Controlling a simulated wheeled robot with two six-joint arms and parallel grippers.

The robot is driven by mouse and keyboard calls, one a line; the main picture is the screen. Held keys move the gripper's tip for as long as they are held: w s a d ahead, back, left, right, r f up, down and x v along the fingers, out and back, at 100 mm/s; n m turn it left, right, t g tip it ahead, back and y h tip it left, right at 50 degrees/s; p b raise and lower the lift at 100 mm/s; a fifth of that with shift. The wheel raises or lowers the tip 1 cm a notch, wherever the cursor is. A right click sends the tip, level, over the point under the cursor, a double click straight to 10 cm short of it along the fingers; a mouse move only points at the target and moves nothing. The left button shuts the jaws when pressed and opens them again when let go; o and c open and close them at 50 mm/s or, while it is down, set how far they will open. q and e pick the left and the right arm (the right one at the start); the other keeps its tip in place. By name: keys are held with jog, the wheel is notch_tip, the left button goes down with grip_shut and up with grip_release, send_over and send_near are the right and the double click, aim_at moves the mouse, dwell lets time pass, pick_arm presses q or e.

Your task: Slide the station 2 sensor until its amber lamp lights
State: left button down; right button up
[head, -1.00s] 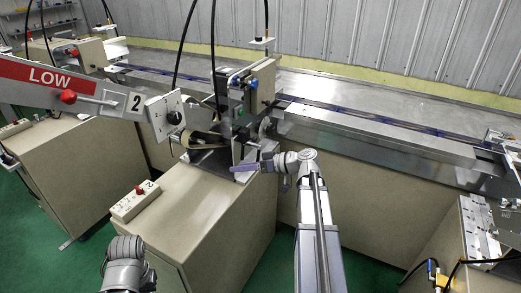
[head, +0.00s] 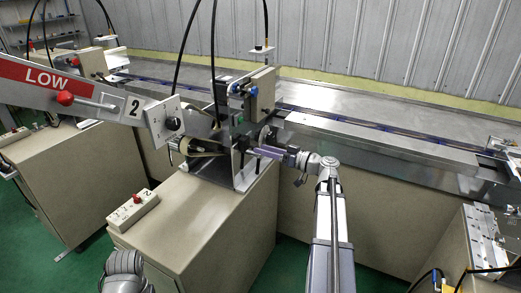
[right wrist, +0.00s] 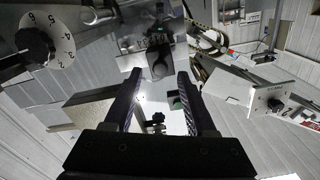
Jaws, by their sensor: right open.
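The station 2 machine head (head: 232,112) stands on the beige cabinet (head: 190,215), beside the white "2" plate (head: 136,106). My right gripper (head: 259,152) is open at the right side of its metal bracket (head: 247,172). In the right wrist view a dark block (right wrist: 160,62), possibly the sensor, shows just beyond and between the open fingertips (right wrist: 158,80). I see no clear gap closed on it. I cannot make out a lit amber lamp. Only part of my left arm shows; its gripper is out of view.
A long steel conveyor (head: 390,135) runs behind the machine. A control box with a red button (head: 133,208) sits on the cabinet. A red "LOW" arm (head: 42,78) reaches in from the left. A numbered dial (right wrist: 38,42) is near the right wrist camera.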

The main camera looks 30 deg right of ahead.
jog(key=shift+x, duration=0.95)
grip_shut()
dwell(0.8)
